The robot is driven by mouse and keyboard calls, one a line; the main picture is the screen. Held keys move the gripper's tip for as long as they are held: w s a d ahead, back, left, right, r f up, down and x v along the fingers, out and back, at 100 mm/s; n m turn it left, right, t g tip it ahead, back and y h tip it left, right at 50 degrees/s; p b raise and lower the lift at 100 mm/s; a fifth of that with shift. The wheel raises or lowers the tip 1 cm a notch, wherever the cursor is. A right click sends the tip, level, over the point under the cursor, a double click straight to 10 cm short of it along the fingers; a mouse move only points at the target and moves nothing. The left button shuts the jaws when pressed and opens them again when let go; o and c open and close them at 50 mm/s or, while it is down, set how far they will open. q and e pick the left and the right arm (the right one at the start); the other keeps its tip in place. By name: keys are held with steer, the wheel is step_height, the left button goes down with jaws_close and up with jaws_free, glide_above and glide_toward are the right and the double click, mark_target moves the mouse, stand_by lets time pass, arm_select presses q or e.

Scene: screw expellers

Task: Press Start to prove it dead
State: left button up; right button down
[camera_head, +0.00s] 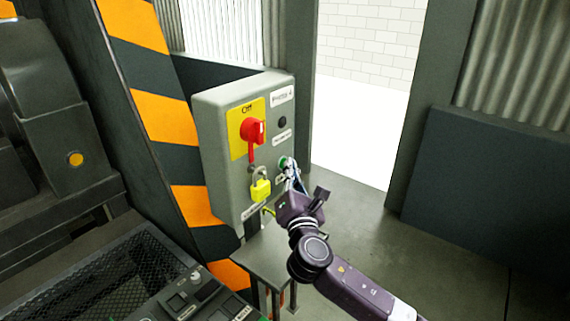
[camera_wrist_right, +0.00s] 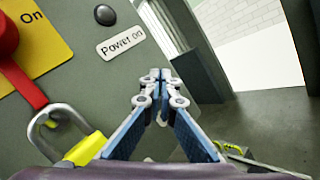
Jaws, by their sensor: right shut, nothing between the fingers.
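A grey control box (camera_head: 222,135) is mounted beside the striped post in the head view. A green button (camera_head: 283,162), apparently Start, sits on its right side. My right gripper (camera_head: 288,168) is shut and empty, its fingertips at the button; contact cannot be told. In the right wrist view its closed fingertips (camera_wrist_right: 162,78) point at the panel and hide the button. A red rotary switch (camera_head: 253,131) sits on a yellow plate with "Off" at the top. My left gripper is out of view.
A dark round lamp (camera_head: 282,122) sits above the button; its "Power on" label (camera_wrist_right: 121,43) reads in the wrist view. A small metal table (camera_head: 262,258) stands below the box. A machine with a mesh guard (camera_head: 135,270) is at left. Floor right is clear.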

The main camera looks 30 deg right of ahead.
steer(key=shift+w, duration=0.1)
stand_by(0.5)
steer(key=shift+w+a, duration=0.2)
steer(key=shift+w, duration=0.1)
steer(key=shift+s+d+p, duration=0.15)
steer(key=shift+s+p, duration=0.15)
steer(key=shift+s, duration=0.15)
stand_by(0.3)
steer(key=s, duration=0.1)
steer(key=s+d, duration=0.1)
steer(key=s, duration=0.1)
steer(key=s+d+p, duration=0.1)
steer(key=s, duration=0.1)
steer(key=shift+s+d, duration=0.15)
steer(key=shift+s, duration=0.05)
